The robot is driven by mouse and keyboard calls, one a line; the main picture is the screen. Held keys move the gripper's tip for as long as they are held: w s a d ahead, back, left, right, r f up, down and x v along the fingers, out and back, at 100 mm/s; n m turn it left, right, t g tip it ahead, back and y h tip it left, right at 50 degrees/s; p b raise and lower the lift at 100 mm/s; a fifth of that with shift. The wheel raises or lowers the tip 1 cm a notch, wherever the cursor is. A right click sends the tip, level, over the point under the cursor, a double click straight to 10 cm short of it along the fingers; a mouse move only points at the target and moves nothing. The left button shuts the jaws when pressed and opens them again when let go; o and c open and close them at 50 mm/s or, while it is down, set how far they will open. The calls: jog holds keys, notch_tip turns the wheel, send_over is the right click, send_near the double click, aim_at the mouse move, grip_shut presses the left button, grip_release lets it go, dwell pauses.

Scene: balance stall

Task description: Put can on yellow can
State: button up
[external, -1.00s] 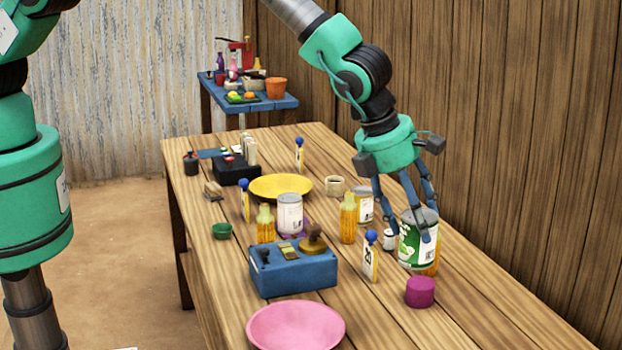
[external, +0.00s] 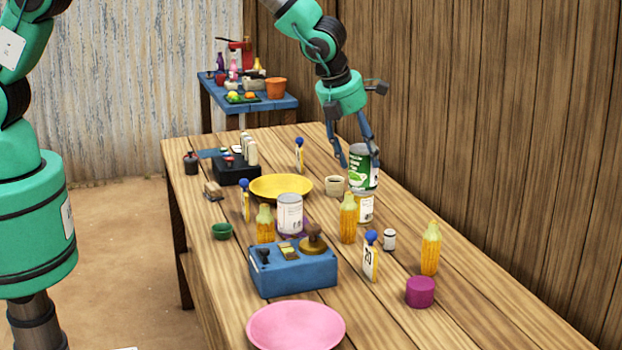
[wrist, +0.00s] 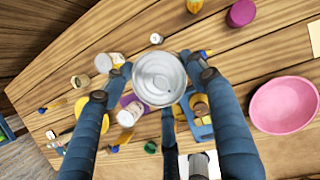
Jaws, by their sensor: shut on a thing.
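My gripper (external: 358,161) is shut on a green and white can (external: 363,170), held upright by its sides. In the wrist view the silver top of this can (wrist: 160,78) sits between my blue fingers. The yellow can (external: 365,208), with a white and yellow label, stands on the table just under the held can in the external view. The held can's bottom covers its top there, so I cannot tell whether they touch. In the wrist view a can that looks like the yellow one (wrist: 108,64) shows left of the held can, partly behind a finger.
A corn-shaped bottle (external: 347,218) and a cream cup (external: 335,186) stand close to the yellow can. A white-labelled can (external: 289,213), a blue scale box (external: 292,275) and a yellow plate (external: 262,187) are further left. The table's right back edge is clear.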

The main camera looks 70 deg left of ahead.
jog(key=s+a+n+y+b, duration=0.1)
jog(key=s+a+n+b, duration=0.15)
jog(key=a, duration=0.85)
jog(key=s+a+n+b, duration=0.2)
jog(key=s+a, duration=0.2)
jog(key=a, duration=0.7)
jog(key=shift+m+g, duration=0.25)
jog(key=shift+g, duration=0.05)
jog(key=f, duration=0.5)
jog(key=shift+w+d+f, duration=0.15)
jog(key=shift+w+f, duration=0.05)
jog(key=shift+f, duration=0.15)
jog(key=w+f, duration=0.1)
jog(key=w, duration=1.5)
jog(key=shift+f+b, duration=0.3)
jog(key=shift+b, duration=0.1)
jog(key=shift+f+b, duration=0.3)
jog(key=shift+f, duration=1.4)
